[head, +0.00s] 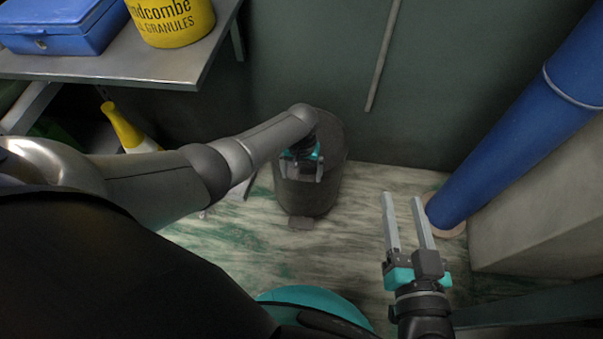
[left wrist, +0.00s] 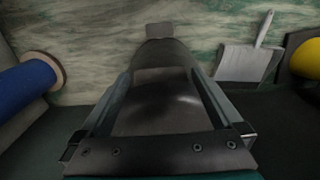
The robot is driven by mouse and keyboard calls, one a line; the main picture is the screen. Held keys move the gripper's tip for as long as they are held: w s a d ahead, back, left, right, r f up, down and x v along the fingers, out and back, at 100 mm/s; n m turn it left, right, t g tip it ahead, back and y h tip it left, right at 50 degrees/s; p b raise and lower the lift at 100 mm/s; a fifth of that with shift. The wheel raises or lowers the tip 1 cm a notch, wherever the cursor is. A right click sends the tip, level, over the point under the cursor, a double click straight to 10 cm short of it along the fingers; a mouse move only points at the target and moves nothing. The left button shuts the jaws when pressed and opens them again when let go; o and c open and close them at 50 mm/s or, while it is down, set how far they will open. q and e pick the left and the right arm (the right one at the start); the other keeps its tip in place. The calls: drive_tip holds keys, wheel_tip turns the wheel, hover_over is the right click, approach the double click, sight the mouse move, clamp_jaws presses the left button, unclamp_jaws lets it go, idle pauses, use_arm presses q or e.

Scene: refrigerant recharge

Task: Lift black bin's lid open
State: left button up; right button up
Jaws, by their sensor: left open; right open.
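The black bin (head: 318,198) stands on the floor against the back wall, with its foot pedal (head: 300,222) at the front. My left arm covers much of its top, so I cannot clearly tell the lid's position. My left gripper (head: 303,178) is open and points down over the bin's front. In the left wrist view the dark, shiny bin (left wrist: 158,100) lies between the two spread fingers, with the pedal (left wrist: 159,30) beyond; contact cannot be told. My right gripper (head: 405,195) is open and empty, right of the bin.
A blue pipe (head: 510,125) rises at the right beside a pale block (head: 545,220). A shelf (head: 150,68) at upper left holds a blue case (head: 60,28) and a yellow tub (head: 172,22). A dustpan (left wrist: 243,62) lies beside the bin. Floor between bin and pipe is clear.

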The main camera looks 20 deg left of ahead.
use_arm(q)
drive_tip(key=shift+f, duration=0.2)
idle(0.3)
clamp_jaws()
idle(0.7)
